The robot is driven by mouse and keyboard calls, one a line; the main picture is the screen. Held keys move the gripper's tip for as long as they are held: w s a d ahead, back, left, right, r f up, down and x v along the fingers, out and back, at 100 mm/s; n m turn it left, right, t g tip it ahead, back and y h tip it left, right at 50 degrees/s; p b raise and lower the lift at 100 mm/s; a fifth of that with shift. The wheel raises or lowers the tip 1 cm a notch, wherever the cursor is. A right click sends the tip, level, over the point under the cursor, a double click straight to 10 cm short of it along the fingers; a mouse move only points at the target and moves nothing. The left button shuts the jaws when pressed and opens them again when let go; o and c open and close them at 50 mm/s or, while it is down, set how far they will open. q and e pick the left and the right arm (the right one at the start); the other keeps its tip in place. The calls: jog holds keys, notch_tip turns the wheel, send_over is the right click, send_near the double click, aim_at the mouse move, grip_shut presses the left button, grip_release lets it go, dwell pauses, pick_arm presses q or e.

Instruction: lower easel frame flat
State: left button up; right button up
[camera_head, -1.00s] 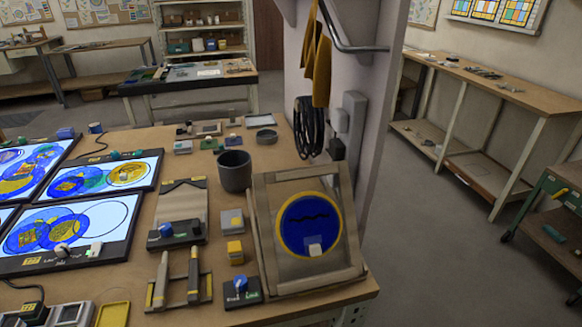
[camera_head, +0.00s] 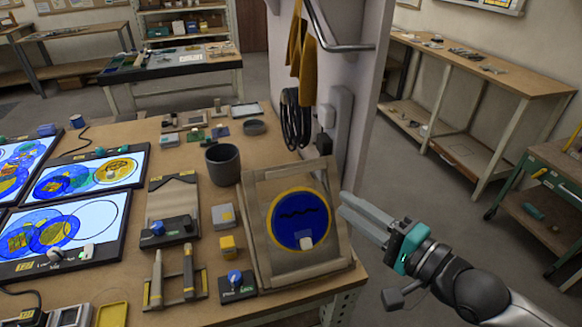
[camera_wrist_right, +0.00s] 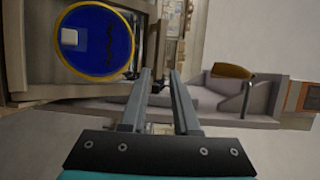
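The easel frame (camera_head: 258,238) stands tilted up at the right end of the workbench, its face toward me. A round blue glass disc with a yellow rim (camera_head: 300,219) sits on it, with a small white tab near its lower edge. My right gripper (camera_head: 345,205) is just right of the frame's right edge and seems apart from it. In the right wrist view the gripper's fingers (camera_wrist_right: 160,78) are parted with nothing between them. The disc (camera_wrist_right: 97,42) and part of the frame show to their left there. My left gripper is not in view.
Lit panels (camera_head: 70,232) lie further left. A wall post (camera_head: 355,100) with hanging cloths rises behind the easel.

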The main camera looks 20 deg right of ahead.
aim_at(296, 171)
jog(key=shift+b+x, duration=0.45)
jog(key=shift+x, duration=7)
jog(key=shift+d+f, duration=0.1)
jog(key=shift+f, duration=0.05)
grip_shut()
